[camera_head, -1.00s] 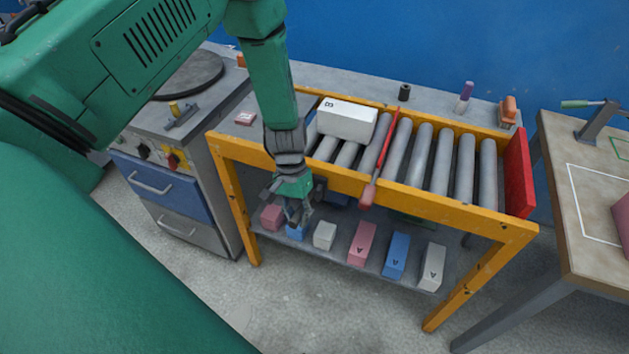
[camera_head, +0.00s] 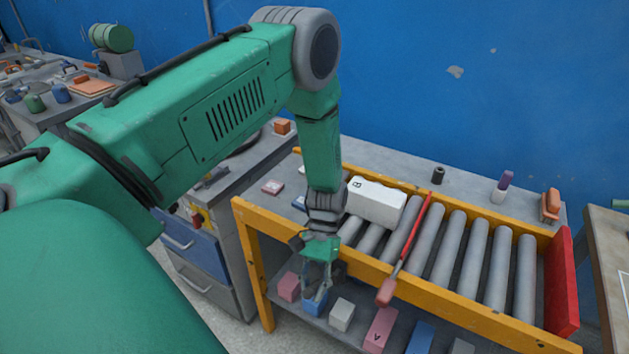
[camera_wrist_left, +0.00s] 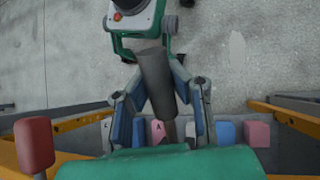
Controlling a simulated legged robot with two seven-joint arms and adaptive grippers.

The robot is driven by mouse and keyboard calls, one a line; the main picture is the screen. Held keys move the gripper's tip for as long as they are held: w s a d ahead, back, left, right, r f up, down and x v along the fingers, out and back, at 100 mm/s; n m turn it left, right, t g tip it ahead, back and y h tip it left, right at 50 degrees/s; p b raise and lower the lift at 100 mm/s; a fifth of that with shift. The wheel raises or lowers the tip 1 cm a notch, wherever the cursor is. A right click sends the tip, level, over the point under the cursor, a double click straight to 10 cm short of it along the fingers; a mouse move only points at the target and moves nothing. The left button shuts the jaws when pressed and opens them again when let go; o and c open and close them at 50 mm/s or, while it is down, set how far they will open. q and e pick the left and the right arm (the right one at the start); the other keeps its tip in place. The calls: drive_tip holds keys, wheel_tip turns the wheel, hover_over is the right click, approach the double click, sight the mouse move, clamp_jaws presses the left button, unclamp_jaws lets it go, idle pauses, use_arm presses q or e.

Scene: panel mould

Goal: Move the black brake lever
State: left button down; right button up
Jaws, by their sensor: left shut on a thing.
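The black brake lever shows in the left wrist view as a dark grey cylindrical grip (camera_wrist_left: 155,75) on a thin shaft. It lies between the fingers of my left gripper (camera_wrist_left: 160,95), which is shut on it. In the head view my left gripper (camera_head: 318,285) hangs at the front of the yellow-framed roller table (camera_head: 430,288), near its left end. There only a small dark part of the lever (camera_head: 339,268) shows beside the fingers; the rest is hidden. My right gripper is not in view.
A red lever with a red grip (camera_head: 387,291) crosses the front beam to the right. A white block (camera_head: 376,204) lies on the rollers. Several coloured blocks, including a pink one (camera_head: 380,330), stand on the lower shelf. A grey cabinet with a blue drawer (camera_head: 180,236) stands left.

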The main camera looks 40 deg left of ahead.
use_arm(q)
drive_tip(key=shift+w+a+r, duration=0.15)
drive_tip(key=shift+w+r, duration=0.1)
drive_tip(key=shift+w, duration=0.1)
drive_tip(key=c, duration=1.4)
unclamp_jaws()
drive_tip(key=shift+o, duration=0.2)
drive_tip(key=shift+f, duration=0.1)
drive_tip(key=shift+s, duration=0.1)
drive_tip(key=shift+w+a+r, duration=0.15)
drive_tip(key=shift+w+r, duration=0.15)
drive_tip(key=shift+r, duration=0.05)
drive_tip(key=v, duration=1.1)
drive_tip(key=shift+s, duration=0.1)
